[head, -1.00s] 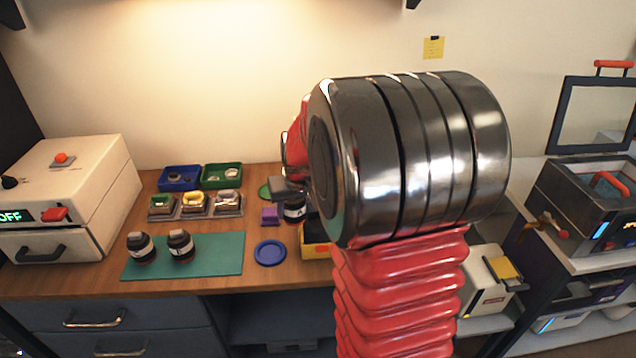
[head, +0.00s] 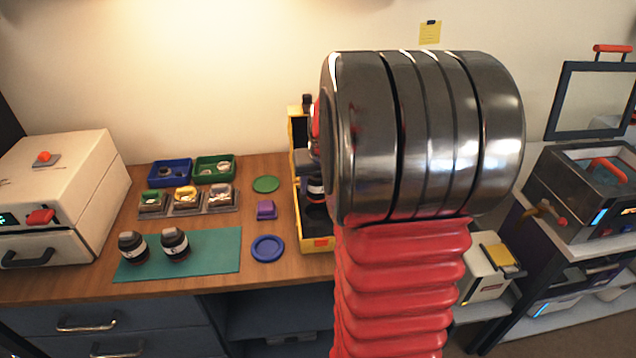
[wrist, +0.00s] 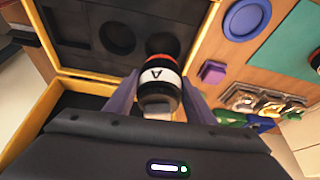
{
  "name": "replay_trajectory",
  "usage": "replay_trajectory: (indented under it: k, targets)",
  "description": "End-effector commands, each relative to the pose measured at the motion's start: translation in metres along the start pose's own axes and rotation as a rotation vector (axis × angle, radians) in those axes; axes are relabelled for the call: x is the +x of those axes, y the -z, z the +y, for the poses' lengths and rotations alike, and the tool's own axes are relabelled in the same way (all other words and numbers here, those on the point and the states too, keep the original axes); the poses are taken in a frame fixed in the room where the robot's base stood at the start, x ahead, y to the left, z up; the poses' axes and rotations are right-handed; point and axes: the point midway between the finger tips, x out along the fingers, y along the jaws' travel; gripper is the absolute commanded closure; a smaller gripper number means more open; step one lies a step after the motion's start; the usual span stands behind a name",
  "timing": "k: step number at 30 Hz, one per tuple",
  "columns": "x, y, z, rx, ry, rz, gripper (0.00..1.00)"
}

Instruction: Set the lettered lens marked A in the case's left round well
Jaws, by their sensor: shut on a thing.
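The lens marked A (wrist: 160,82), black with a white band and a red ring, is gripped between the fingers of my gripper (wrist: 158,98) in the wrist view. In the head view the lens (head: 315,190) is over the yellow-edged open case (head: 318,244), partly hidden by my arm. In the wrist view the case (wrist: 75,73) shows dark foam with a round well (wrist: 117,38). Another round recess (wrist: 164,43) lies just beyond the lens, partly covered by it. I cannot tell whether the lens touches the foam.
Two other lenses, one (head: 132,246) and another (head: 175,244), stand on a teal mat (head: 215,262). A blue round dish (head: 267,248), a purple block (head: 266,209) and a green disc (head: 265,184) lie left of the case. Blue and green bins stand behind.

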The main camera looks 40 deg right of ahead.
Motion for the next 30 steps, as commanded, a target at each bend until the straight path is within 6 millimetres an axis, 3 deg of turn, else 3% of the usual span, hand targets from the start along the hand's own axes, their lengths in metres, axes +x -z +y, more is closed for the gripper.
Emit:
replay_trajectory:
  k: [18,30]
  targets:
    - [0.039,-0.016,0.001,0.001,0.0,0.0,0.73]
    - [0.043,-0.018,0.001,0.002,-0.001,0.002,0.73]
